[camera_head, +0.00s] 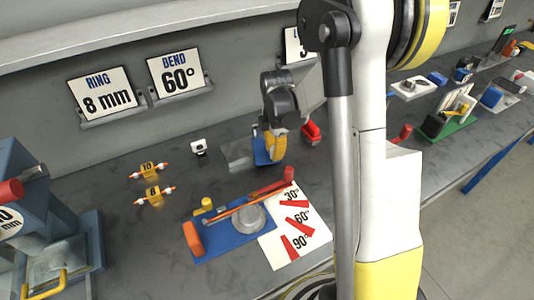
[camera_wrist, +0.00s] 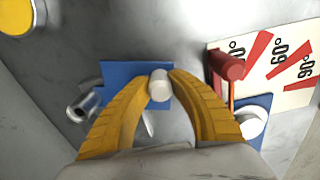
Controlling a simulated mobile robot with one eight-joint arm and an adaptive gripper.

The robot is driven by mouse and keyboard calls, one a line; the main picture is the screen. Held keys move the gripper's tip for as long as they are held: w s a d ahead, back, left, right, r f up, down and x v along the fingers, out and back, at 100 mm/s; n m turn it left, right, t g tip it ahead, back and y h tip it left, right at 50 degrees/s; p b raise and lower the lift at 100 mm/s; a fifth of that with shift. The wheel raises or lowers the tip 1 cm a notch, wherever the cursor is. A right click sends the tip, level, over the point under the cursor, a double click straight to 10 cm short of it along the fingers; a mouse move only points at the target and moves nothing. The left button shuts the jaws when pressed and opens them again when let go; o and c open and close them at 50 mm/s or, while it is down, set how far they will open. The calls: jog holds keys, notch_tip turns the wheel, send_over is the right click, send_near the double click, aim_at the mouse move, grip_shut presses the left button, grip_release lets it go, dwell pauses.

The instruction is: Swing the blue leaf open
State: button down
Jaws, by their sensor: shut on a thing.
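The blue leaf (camera_head: 260,152) is a flat blue plate at the side of a grey block (camera_head: 236,155) on the bench. In the wrist view the blue leaf (camera_wrist: 122,72) lies behind a short white knob (camera_wrist: 160,88). My gripper (camera_head: 272,150) has yellow fingers and stands at the leaf. In the wrist view my gripper (camera_wrist: 164,76) has its fingertips on both sides of the white knob, shut on it. The fingers hide part of the leaf. I cannot tell how far the leaf is turned.
A blue bending jig (camera_head: 235,238) with a red-handled lever and a grey disc stands in front, beside an angle card (camera_head: 305,240). Yellow pieces (camera_head: 152,195) lie to the left. A red object (camera_head: 311,131) is just right of my gripper. A blue machine (camera_head: 40,230) stands far left.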

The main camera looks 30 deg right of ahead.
jog(key=shift+d+n, duration=0.7)
jog(key=shift+w, duration=0.1)
jog(key=c, duration=1.2)
grip_release()
jog(key=shift+o, duration=0.2)
notch_tip(320, 180, up, 12)
